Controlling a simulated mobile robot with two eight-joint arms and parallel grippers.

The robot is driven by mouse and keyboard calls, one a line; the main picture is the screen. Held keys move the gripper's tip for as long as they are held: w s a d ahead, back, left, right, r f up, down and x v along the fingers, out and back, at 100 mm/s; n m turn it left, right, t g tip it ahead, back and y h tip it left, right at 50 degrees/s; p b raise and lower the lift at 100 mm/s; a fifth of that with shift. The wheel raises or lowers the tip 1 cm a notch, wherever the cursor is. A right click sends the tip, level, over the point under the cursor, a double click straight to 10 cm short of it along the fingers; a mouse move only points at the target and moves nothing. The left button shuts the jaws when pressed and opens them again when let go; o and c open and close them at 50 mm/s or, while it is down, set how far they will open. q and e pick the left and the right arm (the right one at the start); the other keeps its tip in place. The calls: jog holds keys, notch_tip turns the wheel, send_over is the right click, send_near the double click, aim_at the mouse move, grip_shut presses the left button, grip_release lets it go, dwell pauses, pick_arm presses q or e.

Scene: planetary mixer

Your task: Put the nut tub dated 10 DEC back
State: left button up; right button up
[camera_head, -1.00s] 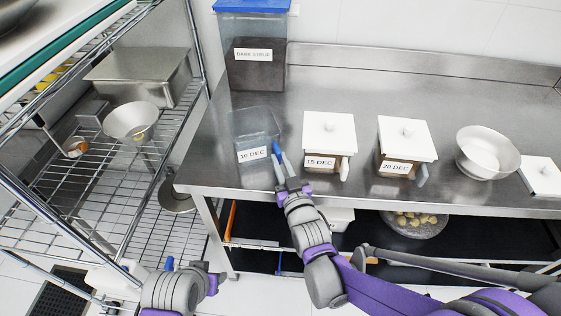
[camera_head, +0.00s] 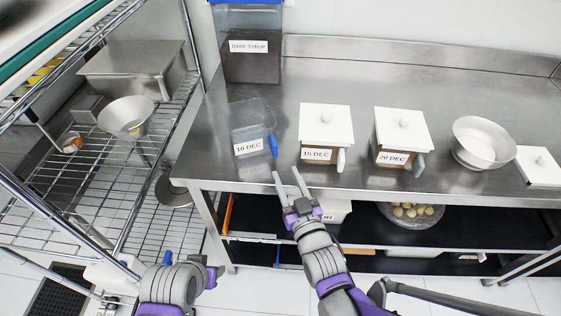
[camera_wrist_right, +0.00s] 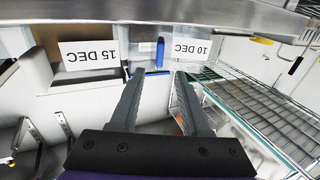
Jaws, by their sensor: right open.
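The clear tub labelled 10 DEC (camera_head: 252,118) stands lidless on the steel table, near its left end. Its blue handle (camera_head: 273,145) faces the front right. The tub's label (camera_wrist_right: 193,47) and blue handle (camera_wrist_right: 159,52) also show in the right wrist view. My right gripper (camera_head: 285,171) is open and empty at the table's front edge, its fingers pointing toward the tub and apart from the handle. In the right wrist view its fingers (camera_wrist_right: 158,74) are spread. My left gripper (camera_head: 190,268) is low at the left, in front of the table; its jaws are unclear.
Lidded tubs labelled 15 DEC (camera_head: 326,125) and 20 DEC (camera_head: 402,128) stand to the right. Beyond them are a steel bowl (camera_head: 483,145) and a white lid (camera_head: 540,166). A dark syrup container (camera_head: 251,65) stands behind. A wire rack (camera_head: 85,185) is at left.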

jog(key=s+d+f+m+g+h, duration=0.2)
jog(key=s+d+f+g, duration=0.3)
jog(key=s+d, duration=0.4)
jog(key=s+d+f+m+g+h, duration=0.2)
jog(key=s+d+f+g+h, duration=0.2)
jog(key=s+d+g, duration=0.3)
jog(key=s+d+f, duration=0.1)
jog(key=s+d, duration=0.1)
jog(key=s, duration=0.1)
jog(key=shift+s+f+h, duration=0.15)
jog(key=shift+f+h, duration=0.05)
jog(key=shift+h, duration=0.1)
jog(key=shift+d, duration=0.1)
